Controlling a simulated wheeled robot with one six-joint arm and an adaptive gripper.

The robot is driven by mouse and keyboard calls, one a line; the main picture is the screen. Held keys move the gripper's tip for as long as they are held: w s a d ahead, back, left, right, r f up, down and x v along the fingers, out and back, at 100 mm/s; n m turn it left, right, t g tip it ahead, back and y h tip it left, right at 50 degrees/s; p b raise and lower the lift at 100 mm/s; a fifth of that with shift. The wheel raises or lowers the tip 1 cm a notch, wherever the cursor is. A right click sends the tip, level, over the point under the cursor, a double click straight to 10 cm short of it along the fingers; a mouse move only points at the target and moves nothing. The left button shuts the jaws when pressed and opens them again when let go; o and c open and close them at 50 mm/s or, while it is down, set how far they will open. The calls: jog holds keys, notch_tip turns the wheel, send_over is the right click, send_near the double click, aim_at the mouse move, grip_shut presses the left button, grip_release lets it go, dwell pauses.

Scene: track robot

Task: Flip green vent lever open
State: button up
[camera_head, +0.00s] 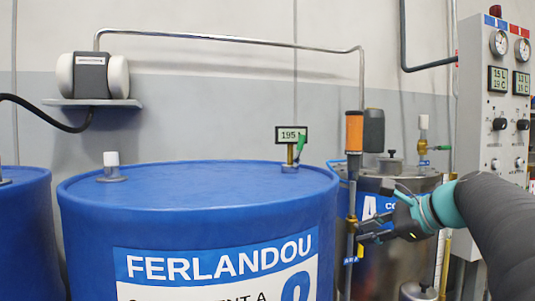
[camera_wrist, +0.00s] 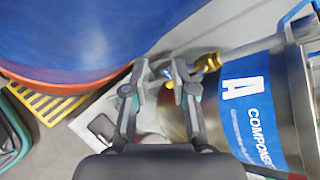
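A green lever (camera_head: 302,142) stands tilted beside the small 195 display on top of the big blue drum. A second green lever (camera_head: 440,148) sticks out sideways from a brass valve at the top of the steel tank. I cannot tell which is the vent lever. My gripper (camera_head: 366,232) is low in front of the steel tank, beside a brass fitting on a vertical pipe, away from both green levers. In the wrist view, my gripper (camera_wrist: 162,72) has its fingers apart, with a small blue and yellow part near the tips; contact is unclear.
The blue drum (camera_head: 200,185) stands left of the gripper. The steel tank (camera_head: 400,265) is behind it. A brass fitting (camera_wrist: 207,62) is close to the fingertips. A control panel (camera_head: 490,130) stands at right. An orange cylinder (camera_head: 354,131) rises above the pipe.

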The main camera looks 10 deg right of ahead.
notch_tip(320, 180, up, 9)
jog(key=w+m+t+y, duration=0.2)
jog(key=m+y, duration=0.1)
jog(key=m, duration=0.1)
jog(key=m+y, duration=0.4)
jog(key=m, duration=0.1)
send_near(300, 147)
jog(key=x, duration=0.9)
jog(key=shift+w+d+r, duration=0.2)
jog(key=shift+d, duration=0.05)
jog(key=shift+n, duration=0.3)
grip_shut()
